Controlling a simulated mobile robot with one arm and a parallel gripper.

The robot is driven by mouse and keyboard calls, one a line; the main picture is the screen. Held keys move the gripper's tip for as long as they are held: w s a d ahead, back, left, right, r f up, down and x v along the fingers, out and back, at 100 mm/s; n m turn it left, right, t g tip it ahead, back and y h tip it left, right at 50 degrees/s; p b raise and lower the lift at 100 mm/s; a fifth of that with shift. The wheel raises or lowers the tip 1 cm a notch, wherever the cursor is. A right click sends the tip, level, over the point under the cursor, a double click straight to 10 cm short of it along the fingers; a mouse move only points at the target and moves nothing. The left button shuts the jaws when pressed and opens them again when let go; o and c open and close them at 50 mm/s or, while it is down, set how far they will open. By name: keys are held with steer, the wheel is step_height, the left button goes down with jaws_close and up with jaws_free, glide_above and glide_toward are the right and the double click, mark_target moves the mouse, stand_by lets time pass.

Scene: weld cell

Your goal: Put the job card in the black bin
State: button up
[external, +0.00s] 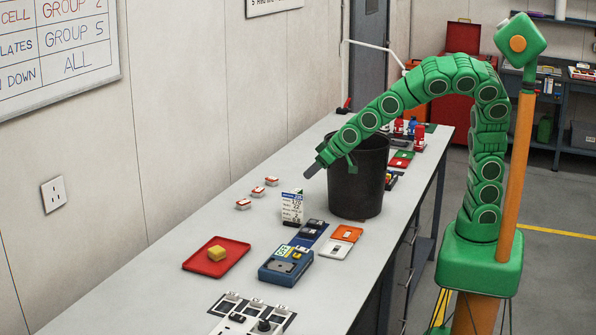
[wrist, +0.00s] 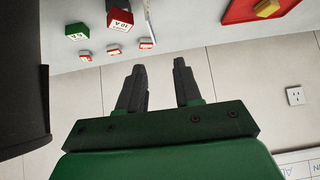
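The likely job card (external: 292,209), a white card with a blue header and printed lines, stands upright on the bench left of the bin in the external view. I cannot pick it out for certain in the wrist view. The black bin (external: 356,188) stands upright on the bench; its dark wall (wrist: 22,95) fills the left edge of the wrist view. The bin's inside is mostly hidden. My gripper (external: 310,172) is beside the bin's left rim, above and behind the card. In the wrist view my gripper (wrist: 159,70) has its fingers apart with nothing between them.
Several small red-and-white blocks (external: 258,191) lie behind the card. A red tray (external: 236,259) with a yellow block, a blue device (external: 286,264) and an orange-and-white case (external: 341,243) are nearer. The wall (external: 185,120) runs along the bench's left side.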

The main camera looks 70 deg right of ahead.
steer(key=shift+w+a+g, duration=0.7)
steer(key=shift+a, duration=0.55)
steer(key=g, duration=0.7)
glide_above(292, 222)
steer(key=shift+f, duration=7.6)
steer(key=shift+c, duration=0.5)
jaws_close()
